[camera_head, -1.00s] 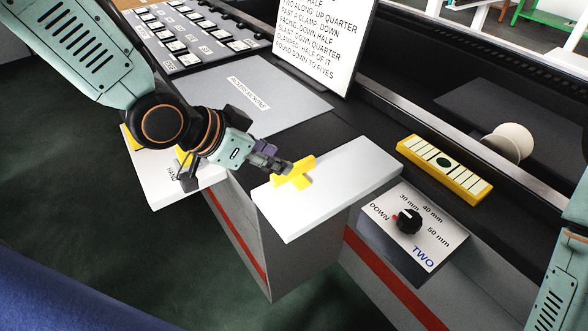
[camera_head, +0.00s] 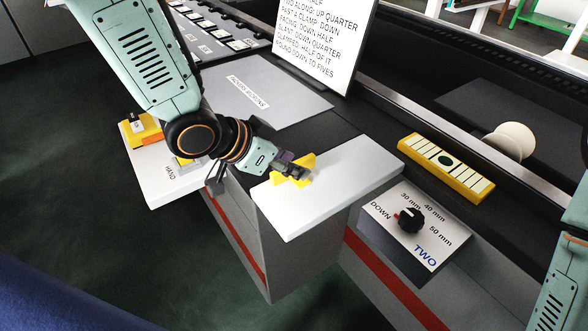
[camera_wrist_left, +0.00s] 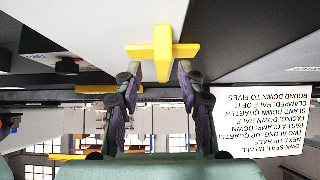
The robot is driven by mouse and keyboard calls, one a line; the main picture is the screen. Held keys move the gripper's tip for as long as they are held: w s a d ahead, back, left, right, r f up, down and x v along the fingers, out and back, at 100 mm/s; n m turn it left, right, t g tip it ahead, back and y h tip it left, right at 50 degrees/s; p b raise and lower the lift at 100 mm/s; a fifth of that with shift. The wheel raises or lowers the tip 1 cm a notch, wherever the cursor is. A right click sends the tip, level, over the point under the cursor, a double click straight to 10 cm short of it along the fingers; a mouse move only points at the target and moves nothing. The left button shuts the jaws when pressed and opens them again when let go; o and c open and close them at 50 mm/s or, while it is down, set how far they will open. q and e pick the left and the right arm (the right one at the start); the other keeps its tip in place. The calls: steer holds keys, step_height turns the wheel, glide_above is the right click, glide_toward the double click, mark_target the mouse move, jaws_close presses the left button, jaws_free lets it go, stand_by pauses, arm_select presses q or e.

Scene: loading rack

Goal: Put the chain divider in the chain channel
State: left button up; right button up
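A yellow cross-shaped piece, apparently the chain divider (camera_head: 308,160), rests on the white block (camera_head: 345,185) in the middle of the head view. The left wrist view shows the yellow piece (camera_wrist_left: 163,48) too, with its stem between my left fingers. My left gripper (camera_head: 298,172) is above the white block and partly covers the piece. In the left wrist view its fingers (camera_wrist_left: 157,75) stand apart on both sides of the stem, with a gap on each side. I cannot pick out the chain channel with certainty. Only my right arm shows at the right edge; its gripper is out of view.
A box with a black knob (camera_head: 411,220) marked TWO stands right of the block. A yellow striped bar (camera_head: 446,168) lies behind it. A text sign (camera_head: 318,45) stands at the back. A white HAND ledge (camera_head: 165,178) with yellow parts is left. A grey plate (camera_head: 270,105) lies behind.

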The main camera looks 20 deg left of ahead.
arm_select(q)
steer(key=shift+w+a+f, duration=0.15)
steer(key=shift+w+a, duration=0.05)
steer(key=c, duration=0.6)
steer(key=shift+s+d, duration=0.15)
jaws_close()
